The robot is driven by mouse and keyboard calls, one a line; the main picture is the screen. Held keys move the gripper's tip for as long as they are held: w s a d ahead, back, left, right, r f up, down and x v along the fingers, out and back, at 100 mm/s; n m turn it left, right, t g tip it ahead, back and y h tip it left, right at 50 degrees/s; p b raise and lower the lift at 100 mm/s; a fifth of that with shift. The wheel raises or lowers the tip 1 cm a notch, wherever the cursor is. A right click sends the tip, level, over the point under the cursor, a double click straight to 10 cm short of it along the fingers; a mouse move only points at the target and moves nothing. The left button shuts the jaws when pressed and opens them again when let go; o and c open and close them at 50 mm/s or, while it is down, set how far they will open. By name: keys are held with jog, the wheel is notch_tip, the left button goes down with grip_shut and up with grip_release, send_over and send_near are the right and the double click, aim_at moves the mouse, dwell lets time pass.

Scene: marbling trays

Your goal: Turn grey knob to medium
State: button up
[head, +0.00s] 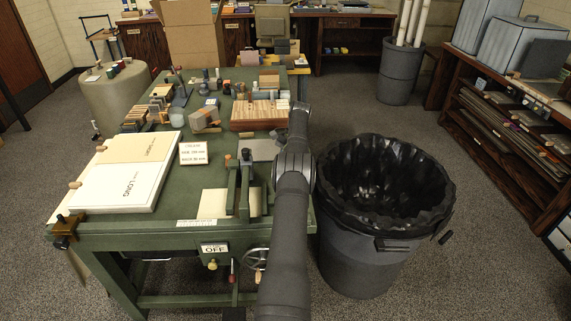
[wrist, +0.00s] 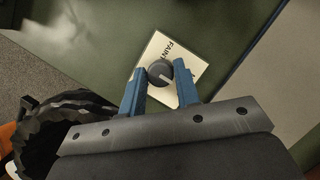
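The grey knob (wrist: 159,71) is round and dark, with a pale mark pointing toward the lower right of the wrist view. It sits on a white label plate (wrist: 196,66) on which the letters "FAIN" can be read; the rest of the plate's lettering is hidden. My gripper (wrist: 160,74) has its two blue fingers apart, one on each side of the knob, with what look like small gaps to it. In the head view my arm reaches over the right side of the green table, and I cannot make out the knob or the fingers there.
The green table (head: 130,231) holds a white "LONG" board (head: 105,188), a small printed card (head: 193,153) and wooden combs and blocks. A large bin with a black liner (head: 385,185) stands close to the right of my arm. An "OFF" sign (head: 214,248) is on the table front.

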jog(key=o, duration=0.3)
jog(key=shift+r, duration=0.1)
notch_tip(320, 180, up, 4)
jog(key=s+d+r, duration=0.2)
jog(key=d, duration=0.1)
jog(key=s+d+r, duration=0.2)
jog(key=d, duration=0.1)
jog(key=s+d+r, duration=0.2)
jog(key=d, duration=0.1)
jog(key=shift+s+d+r, duration=0.25)
jog(key=shift+s+r, duration=0.15)
